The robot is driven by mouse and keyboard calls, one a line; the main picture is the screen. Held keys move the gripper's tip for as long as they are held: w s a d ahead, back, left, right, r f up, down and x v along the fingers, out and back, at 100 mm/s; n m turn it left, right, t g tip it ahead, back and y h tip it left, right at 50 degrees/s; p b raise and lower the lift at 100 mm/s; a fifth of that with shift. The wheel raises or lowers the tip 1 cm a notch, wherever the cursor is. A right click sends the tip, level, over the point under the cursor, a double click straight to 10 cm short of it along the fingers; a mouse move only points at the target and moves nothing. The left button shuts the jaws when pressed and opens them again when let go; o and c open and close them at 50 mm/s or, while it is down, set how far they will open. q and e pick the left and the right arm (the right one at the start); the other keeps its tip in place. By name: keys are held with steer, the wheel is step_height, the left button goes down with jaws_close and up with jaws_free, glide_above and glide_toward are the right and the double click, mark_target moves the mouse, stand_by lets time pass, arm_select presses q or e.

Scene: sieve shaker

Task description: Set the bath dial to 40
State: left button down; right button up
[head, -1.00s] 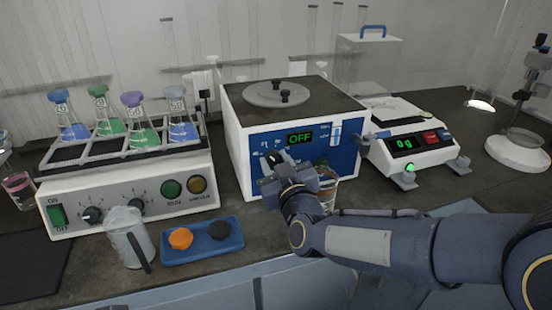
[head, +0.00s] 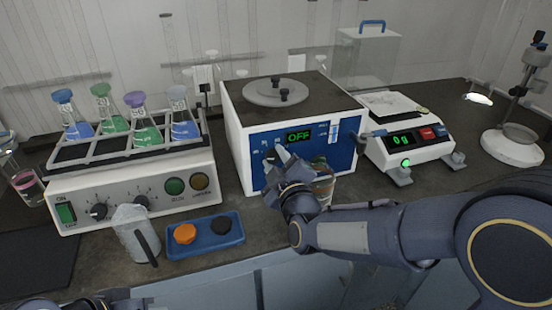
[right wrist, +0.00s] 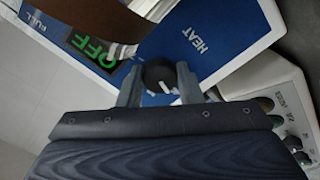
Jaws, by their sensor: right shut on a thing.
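The bath is a white box with a dark top and a blue front panel (head: 345,157). Its green display (head: 299,136) reads OFF, and it also shows tilted in the right wrist view (right wrist: 92,48). The bath dial (right wrist: 160,75) is a black knob with a pale mark, beside the word HEAT. My right gripper (right wrist: 158,84) is shut on the dial, one finger on each side. In the head view my right gripper (head: 275,157) is at the panel's lower left and hides the dial. The dial's scale cannot be read. My left gripper's fingers do not show.
A flask shaker (head: 130,190) stands at left, a balance (head: 420,150) reading 0 g at right. A glass beaker (head: 324,187) stands close beside my right gripper. A jug (head: 135,235) and blue tray (head: 205,250) with orange and black pieces sit in front.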

steer(key=shift+f, duration=0.1)
stand_by(0.3)
steer(key=o, duration=1)
steer(key=v, duration=0.8)
